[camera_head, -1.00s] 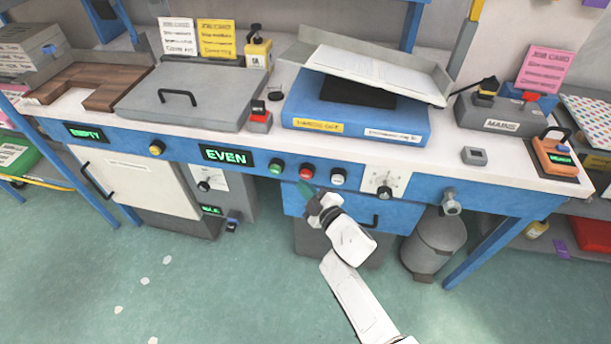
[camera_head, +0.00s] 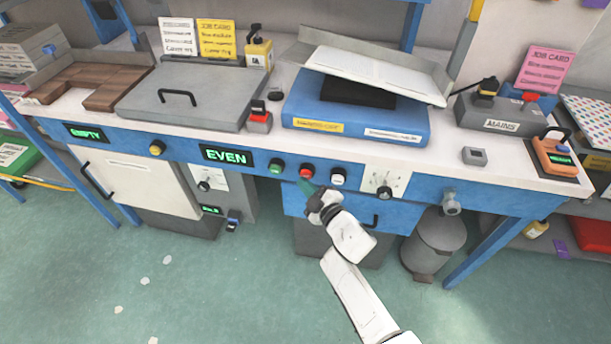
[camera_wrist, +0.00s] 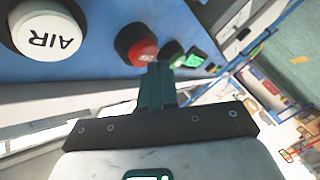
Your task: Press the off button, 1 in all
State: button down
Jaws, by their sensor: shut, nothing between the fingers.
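The red button (camera_head: 306,171) sits on the blue front panel of the bench, between a green button (camera_head: 277,167) and a white one (camera_head: 338,176). In the wrist view the red button (camera_wrist: 138,46) is a domed cap with lettering I cannot read fully. The white button (camera_wrist: 45,30) there reads AIR. My gripper (camera_head: 305,184) is shut and empty, just below the red button in the head view. In the wrist view its green fingertips (camera_wrist: 157,72) reach the lower right edge of the red button; I cannot tell whether they touch it.
A lit display (camera_head: 227,155) reading EVEN is left of the buttons. A blue drawer (camera_head: 350,208) lies below.

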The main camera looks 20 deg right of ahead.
jog(key=shift+w+d, duration=0.3)
jog(key=shift+w, duration=0.15)
dwell(0.7)
dwell(0.4)
jog(key=shift+s+a, duration=0.55)
jog(key=shift+s, duration=0.25)
jog(key=shift+s+a+b, duration=0.5)
jog(key=shift+s+a, duration=0.25)
jog(key=shift+s, duration=0.25)
jog(key=shift+s+a+b, duration=0.45)
jog(key=shift+s+a, duration=0.3)
jog(key=shift+s, duration=0.25)
